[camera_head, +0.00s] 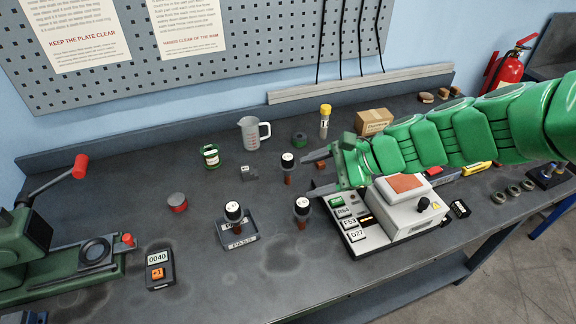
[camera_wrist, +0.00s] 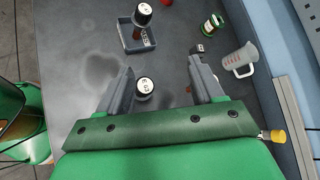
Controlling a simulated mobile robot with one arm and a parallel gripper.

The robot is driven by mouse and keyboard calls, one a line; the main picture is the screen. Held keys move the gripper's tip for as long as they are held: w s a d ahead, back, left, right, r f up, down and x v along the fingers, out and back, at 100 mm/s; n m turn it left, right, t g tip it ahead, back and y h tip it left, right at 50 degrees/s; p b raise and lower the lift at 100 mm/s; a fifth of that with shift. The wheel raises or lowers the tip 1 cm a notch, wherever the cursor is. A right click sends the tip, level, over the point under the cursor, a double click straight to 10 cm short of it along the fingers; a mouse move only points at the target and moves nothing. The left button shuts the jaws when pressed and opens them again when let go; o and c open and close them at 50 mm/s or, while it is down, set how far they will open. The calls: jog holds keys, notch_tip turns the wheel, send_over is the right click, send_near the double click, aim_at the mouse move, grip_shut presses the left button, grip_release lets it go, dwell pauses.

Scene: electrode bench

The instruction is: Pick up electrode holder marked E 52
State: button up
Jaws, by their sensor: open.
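A dark electrode holder with a white-topped cap (camera_head: 302,205) and a copper-brown lower end stands upright on the bench. In the wrist view, this holder (camera_wrist: 146,86) shows between my fingers, with a mark that looks like E 52, though the print is small. My gripper (camera_head: 319,172) is open and empty, above and to the right of it; its fingers also show in the wrist view (camera_wrist: 160,88). A second similar holder (camera_head: 288,161) stands farther back. A third (camera_head: 233,212) stands at the small grey labelled tray (camera_head: 253,238).
A grey-white device with an orange top (camera_head: 412,208) and label plates stands below my arm. A green lever press (camera_head: 40,245) is far left.

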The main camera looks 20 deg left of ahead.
aim_at(288, 157)
jog(key=w+a+f+m+y, duration=0.1)
jog(key=w+a+f+m, duration=0.1)
jog(key=w+m, duration=0.1)
jog(key=w+a+f+m+t, duration=0.1)
jog(key=w+a+f+m, duration=0.1)
jog(key=w, duration=0.3)
jog(key=w+a+f+m+t+y, duration=0.1)
jog(key=w+a+f+m, duration=0.2)
jog(key=w+f+m, duration=0.1)
jog(key=shift+a+f+m+y, duration=0.1)
jog(key=shift+f+m+y, duration=0.05)
jog(key=shift+m+y, duration=0.2)
jog(key=shift+w+x, duration=0.2)
jog(key=shift+x, duration=1.7)
jog(key=shift+w+x, duration=0.2)
jog(key=shift+x, duration=1.7)
jog(key=shift+f, duration=0.1)
jog(key=c, duration=1.2)
